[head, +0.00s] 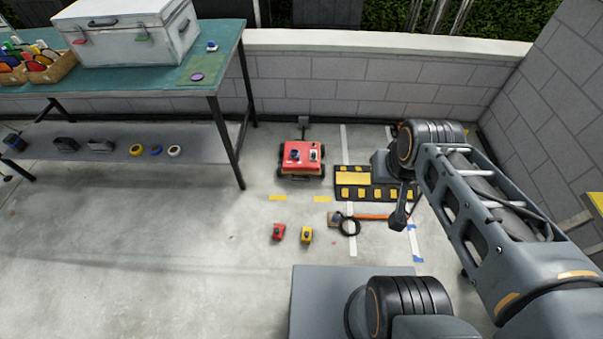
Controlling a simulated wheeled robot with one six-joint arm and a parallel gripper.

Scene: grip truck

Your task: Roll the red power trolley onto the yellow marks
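The red power trolley (301,155) stands on the concrete floor near the back wall, on dark wheels. Small blocks or sockets sit on its top, and a grey post with a crosspiece rises behind it. Two short yellow marks, a left one (278,198) and a right one (322,199), lie on the floor just in front of the trolley, on the near side. The trolley is apart from them. My gripper (398,219) hangs at the end of my arm to the right of the trolley and marks, clear of the trolley. Its fingers are too small and dark to read.
A black-and-yellow cable ramp (370,184) lies right of the trolley. Red (278,232) and yellow (306,235) small items sit nearer. A green-topped workbench (130,88) stands left.

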